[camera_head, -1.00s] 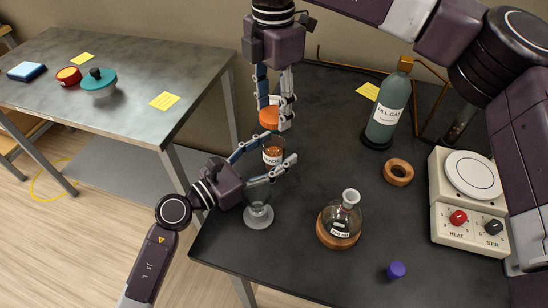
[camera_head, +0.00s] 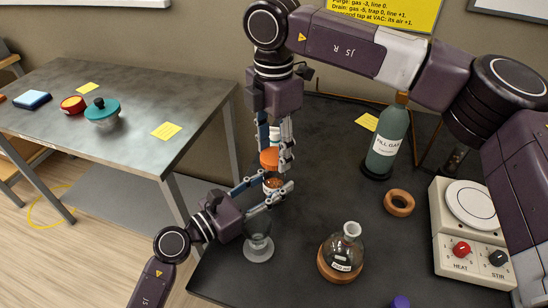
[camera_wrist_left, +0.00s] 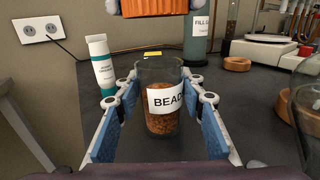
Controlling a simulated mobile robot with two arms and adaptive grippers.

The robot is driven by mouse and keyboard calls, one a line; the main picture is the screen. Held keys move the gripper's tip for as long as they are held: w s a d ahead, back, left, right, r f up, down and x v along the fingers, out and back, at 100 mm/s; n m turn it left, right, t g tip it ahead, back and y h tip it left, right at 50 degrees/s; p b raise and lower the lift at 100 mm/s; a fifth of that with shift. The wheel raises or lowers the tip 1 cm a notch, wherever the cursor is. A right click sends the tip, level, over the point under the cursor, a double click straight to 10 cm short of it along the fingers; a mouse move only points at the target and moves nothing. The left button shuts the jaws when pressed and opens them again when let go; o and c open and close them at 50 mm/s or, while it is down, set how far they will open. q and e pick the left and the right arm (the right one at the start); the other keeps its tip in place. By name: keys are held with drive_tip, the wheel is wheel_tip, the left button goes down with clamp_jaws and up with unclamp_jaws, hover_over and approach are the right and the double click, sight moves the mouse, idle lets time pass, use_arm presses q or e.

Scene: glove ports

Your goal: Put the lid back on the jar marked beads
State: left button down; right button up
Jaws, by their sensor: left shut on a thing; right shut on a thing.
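The glass jar marked beads (camera_head: 272,184) holds brown-orange beads. In the left wrist view the jar (camera_wrist_left: 160,118) stands upright between blue finger pads, its rim open. My left gripper (camera_head: 262,196) is shut on the jar from the sides. The orange lid (camera_head: 269,159) is in my right gripper (camera_head: 276,152), which is shut on it from above. In the left wrist view the lid (camera_wrist_left: 155,8) shows at the top edge, above the jar with a gap between them. The lid's exact alignment over the rim is hard to tell.
A clear glass vessel (camera_head: 258,247) stands just in front of my left gripper. A flask (camera_head: 343,252), a cork ring (camera_head: 399,203), a gas bottle (camera_head: 388,140) and a hotplate stirrer (camera_head: 470,205) stand to the right. A white tube (camera_wrist_left: 102,65) stands behind the jar.

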sight(274, 187)
drive_tip(key=shift+f, duration=1.2)
drive_tip(key=shift+f, duration=0.9)
drive_tip(key=shift+f, duration=0.55)
drive_tip(key=m, duration=0.9)
drive_tip(key=shift+w+m, duration=0.1)
drive_tip(key=shift+m, duration=0.3)
drive_tip(key=o, duration=0.7)
